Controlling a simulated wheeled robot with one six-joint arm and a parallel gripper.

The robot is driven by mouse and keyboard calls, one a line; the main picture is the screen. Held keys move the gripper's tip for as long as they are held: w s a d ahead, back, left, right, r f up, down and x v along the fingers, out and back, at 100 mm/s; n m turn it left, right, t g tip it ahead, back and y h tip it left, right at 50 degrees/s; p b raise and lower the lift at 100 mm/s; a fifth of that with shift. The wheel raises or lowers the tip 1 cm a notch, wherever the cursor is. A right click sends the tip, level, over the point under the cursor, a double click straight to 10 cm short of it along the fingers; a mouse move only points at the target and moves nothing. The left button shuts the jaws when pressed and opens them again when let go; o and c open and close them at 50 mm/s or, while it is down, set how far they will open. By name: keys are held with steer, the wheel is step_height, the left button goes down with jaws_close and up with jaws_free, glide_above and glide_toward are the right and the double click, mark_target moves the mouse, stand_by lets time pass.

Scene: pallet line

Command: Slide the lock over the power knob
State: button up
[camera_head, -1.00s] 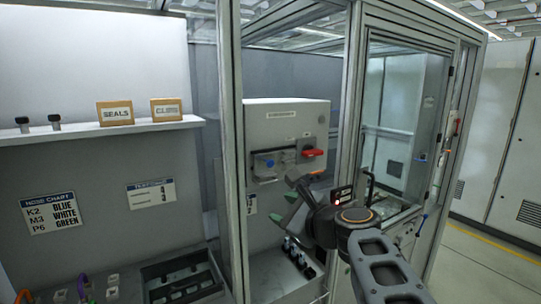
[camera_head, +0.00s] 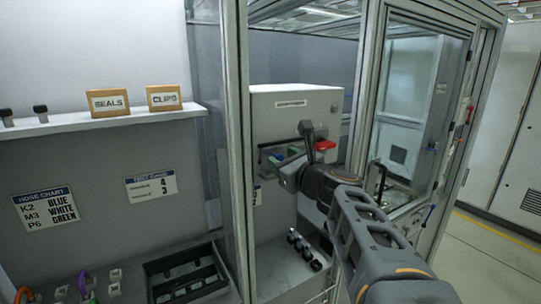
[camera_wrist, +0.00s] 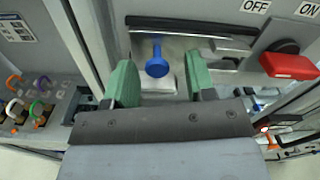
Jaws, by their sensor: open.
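The red power knob (camera_head: 325,145) is on the front of the grey control box; it also shows in the wrist view (camera_wrist: 288,66), below OFF and ON labels. A blue knob (camera_wrist: 157,60), seemingly the lock's handle, is left of it, in front of a pale plate and below a dark slot. My gripper (camera_wrist: 160,78) is open, its two green fingers on either side of the blue knob in the picture. I cannot tell whether they touch it. In the head view my gripper (camera_head: 282,168) is in front of the box and hides most of the lock.
The grey box (camera_head: 290,103) stands inside a framed enclosure with a metal post (camera_head: 237,150) to its left. Several dark fittings (camera_head: 304,250) stand on the ledge below. A shelf (camera_head: 120,122) with boxes and a tray (camera_head: 185,273) are further left.

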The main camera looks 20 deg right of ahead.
steer(key=shift+w+a, duration=0.2)
steer(key=shift+w, duration=0.65)
steer(key=shift+c, duration=0.3)
jaws_close()
